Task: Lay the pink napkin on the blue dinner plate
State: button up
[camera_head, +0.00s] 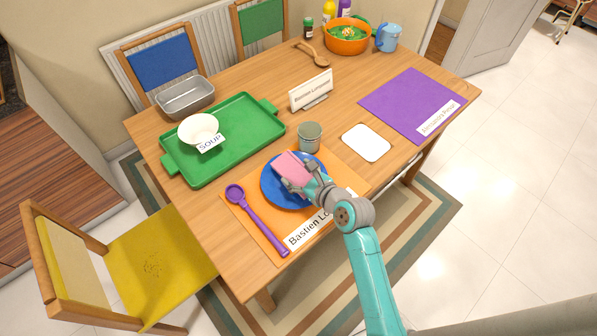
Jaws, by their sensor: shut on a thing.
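The pink napkin (291,169) is at the blue dinner plate (272,196), over its upper middle part. The plate lies on an orange placemat (242,222) with a name label. My gripper (294,184) is over the plate and shut on the napkin's lower right part. The fingers hide some of the napkin and the plate's right side. I cannot tell whether the napkin touches the plate or is held just above it.
A purple ladle (262,226) lies left of the plate. A grey-green cup (309,137) stands close behind it. A white card (366,142) lies to the right. A green tray (240,132) with a white bowl (198,128) is at the left. A name sign (310,90) stands behind.

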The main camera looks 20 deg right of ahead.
jog(key=shift+f, duration=0.2)
jog(key=o, duration=1.5)
jog(key=shift+o, duration=0.2)
jog(key=v, duration=1.2)
